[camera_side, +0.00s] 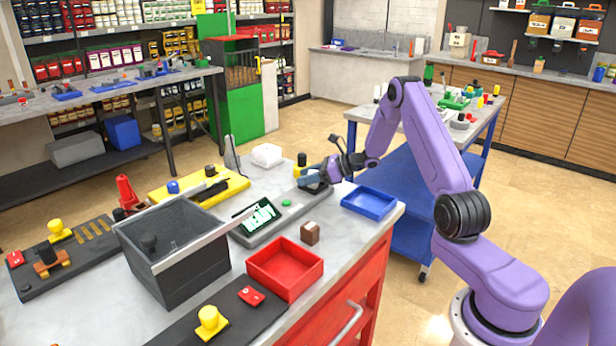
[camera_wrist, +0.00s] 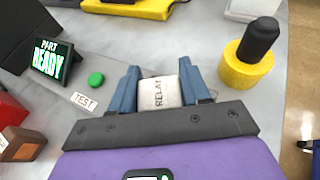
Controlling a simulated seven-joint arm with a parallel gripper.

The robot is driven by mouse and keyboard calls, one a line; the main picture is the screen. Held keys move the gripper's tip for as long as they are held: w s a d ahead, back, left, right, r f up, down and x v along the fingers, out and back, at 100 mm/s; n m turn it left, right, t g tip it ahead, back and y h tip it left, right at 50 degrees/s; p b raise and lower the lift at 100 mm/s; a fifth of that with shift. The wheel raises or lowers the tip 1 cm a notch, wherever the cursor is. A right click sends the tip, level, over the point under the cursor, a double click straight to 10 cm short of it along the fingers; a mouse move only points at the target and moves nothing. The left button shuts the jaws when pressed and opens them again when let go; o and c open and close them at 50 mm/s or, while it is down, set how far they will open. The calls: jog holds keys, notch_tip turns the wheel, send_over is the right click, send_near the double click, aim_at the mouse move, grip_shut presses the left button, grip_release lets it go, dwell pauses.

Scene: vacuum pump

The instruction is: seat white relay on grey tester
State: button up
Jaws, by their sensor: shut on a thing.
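The white relay (camera_wrist: 158,91), marked RELAY, is between the blue fingers of my gripper (camera_wrist: 159,72) in the wrist view. My gripper is shut on it. The grey tester (camera_side: 262,238) has a lit screen reading PART READY (camera_wrist: 50,60), a green button (camera_wrist: 96,80) and a TEST label (camera_wrist: 84,102). In the side view my gripper (camera_side: 313,184) is low at the tester's far right end. The relay is hidden there by the fingers. The relay's underside is hidden, so I cannot tell whether it touches the tester.
A yellow base with a black knob (camera_wrist: 250,55) stands close to the right of my gripper. A blue tray (camera_side: 369,203), a red tray (camera_side: 285,268), a brown block (camera_side: 310,233) and a dark grey bin (camera_side: 175,245) are around the tester. A white block (camera_side: 267,155) lies behind it.

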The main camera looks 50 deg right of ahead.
dwell(0.3)
jog(key=o, duration=1.1)
jog(key=shift+r, duration=0.1)
jog(key=shift+r, duration=4.35)
